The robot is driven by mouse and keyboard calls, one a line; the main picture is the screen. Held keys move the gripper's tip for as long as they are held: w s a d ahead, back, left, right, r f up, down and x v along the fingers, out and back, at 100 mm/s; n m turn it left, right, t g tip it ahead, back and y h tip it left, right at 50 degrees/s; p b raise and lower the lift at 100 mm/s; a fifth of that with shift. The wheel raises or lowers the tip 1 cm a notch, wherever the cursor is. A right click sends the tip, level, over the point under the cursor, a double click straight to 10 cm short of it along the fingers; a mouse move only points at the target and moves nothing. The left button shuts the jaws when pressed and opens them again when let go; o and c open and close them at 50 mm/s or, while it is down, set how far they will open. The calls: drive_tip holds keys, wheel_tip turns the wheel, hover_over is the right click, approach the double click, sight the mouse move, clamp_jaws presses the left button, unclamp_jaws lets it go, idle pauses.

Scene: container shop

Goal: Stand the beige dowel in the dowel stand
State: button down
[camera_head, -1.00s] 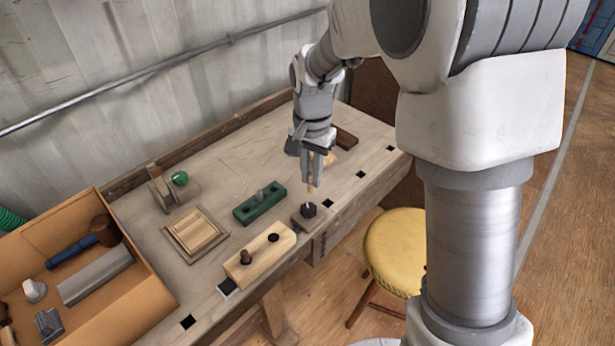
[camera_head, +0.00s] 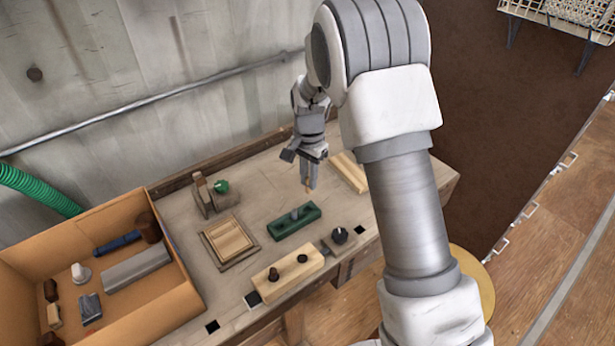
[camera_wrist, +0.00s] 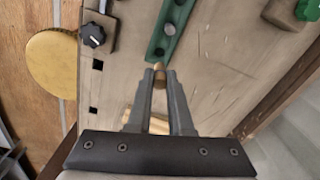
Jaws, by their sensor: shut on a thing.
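My gripper (camera_head: 308,186) is shut on the beige dowel (camera_wrist: 159,74), a short round piece whose end shows between the fingertips. It also shows in the head view (camera_head: 308,190), held above the bench behind the green block. The dowel stand appears to be this green block (camera_head: 281,232), with a grey peg (camera_head: 294,214) standing in it. In the wrist view the green block (camera_wrist: 158,49) lies just beyond my fingertips, with the grey peg (camera_wrist: 169,28) and an open hole near its close end. The dowel's lower end and height are hard to judge.
A pale wooden block (camera_head: 286,277) with two dark pegs and a black knob (camera_head: 340,235) stand near the bench's front edge. An orange tool box (camera_head: 170,283) fills the left end. Wooden strips (camera_head: 348,172) lie right.

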sight(309, 193)
drive_tip(key=shift+f+b, duration=1.95)
drive_tip(key=shift+f, duration=0.9)
drive_tip(key=shift+f+b, duration=0.65)
drive_tip(key=shift+f, duration=0.6)
drive_tip(key=c, duration=0.7)
unclamp_jaws()
drive_tip(key=shift+c, duration=0.2)
drive_tip(key=shift+r, duration=0.1)
drive_tip(key=shift+r+p, duration=2.45)
drive_tip(key=shift+r, duration=1)
